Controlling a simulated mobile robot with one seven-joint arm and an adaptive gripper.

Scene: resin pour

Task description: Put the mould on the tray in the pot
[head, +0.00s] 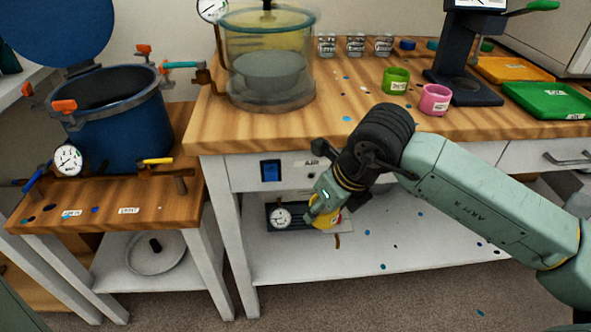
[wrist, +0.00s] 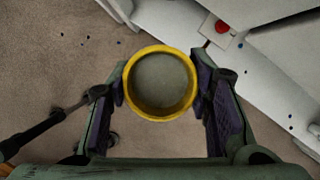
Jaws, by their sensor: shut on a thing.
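The mould is a round yellow cup with a flat grey-green fill, held between the purple-padded fingers of my gripper (wrist: 165,95) in the wrist view. The mould (wrist: 160,113) shows its rim from above. In the head view my gripper (head: 322,212) hangs in front of the bench, below the bench top, and a yellow bit of the mould (head: 334,219) shows at its end. The blue pot (head: 122,128) stands open on the low wooden stand at left, its lid (head: 65,28) swung up behind it. The inside of the pot is dark, and its bottom is hidden.
Red-tipped clamps and a gauge (head: 68,160) surround the pot. A clear chamber (head: 268,75) stands on the bench's left end. A green cup (head: 396,80), a pink cup (head: 434,98), an orange tray (head: 515,70) and a green tray (head: 550,100) sit to the right.

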